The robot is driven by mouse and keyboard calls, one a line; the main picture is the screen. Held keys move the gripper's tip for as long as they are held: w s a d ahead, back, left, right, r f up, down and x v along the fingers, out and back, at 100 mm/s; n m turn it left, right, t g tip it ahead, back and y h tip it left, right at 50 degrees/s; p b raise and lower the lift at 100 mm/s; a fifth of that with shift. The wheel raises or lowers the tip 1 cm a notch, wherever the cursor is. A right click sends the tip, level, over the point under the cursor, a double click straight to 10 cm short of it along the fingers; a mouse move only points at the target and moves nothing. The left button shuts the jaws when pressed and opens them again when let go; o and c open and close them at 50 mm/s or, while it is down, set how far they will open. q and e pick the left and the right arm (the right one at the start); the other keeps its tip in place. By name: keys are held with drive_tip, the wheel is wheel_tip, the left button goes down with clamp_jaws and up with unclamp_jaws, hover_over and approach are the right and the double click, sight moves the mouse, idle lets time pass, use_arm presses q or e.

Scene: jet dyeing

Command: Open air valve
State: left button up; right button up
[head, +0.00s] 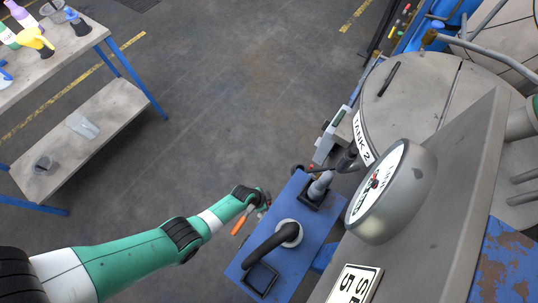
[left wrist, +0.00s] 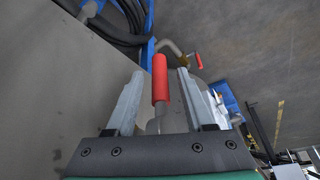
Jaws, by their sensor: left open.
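A red-handled lever (left wrist: 160,80) stands between the two fingers of my left gripper (left wrist: 159,98) in the left wrist view. The fingers are open, one on each side of it, with gaps visible. A second, smaller red handle (left wrist: 199,61) on a grey pipe is farther back. In the head view my left gripper (head: 263,208) is beside the left edge of a blue panel, partly hidden by its wrist. An orange-red handle (head: 239,225) shows just below the wrist. I cannot tell which handle belongs to the air valve. My right gripper is not in view.
The blue panel (head: 240,268) carries a black lever. A round gauge (head: 385,190) and a tank marked TANK 2 (head: 405,85) stand right. A workbench (head: 45,62) with bottles is at upper left. Open floor lies between. Black hoses (left wrist: 118,22) hang above the gripper.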

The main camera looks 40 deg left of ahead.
use_arm(q)
drive_tip(key=shift+c, duration=0.2)
clamp_jaws()
idle(1.1)
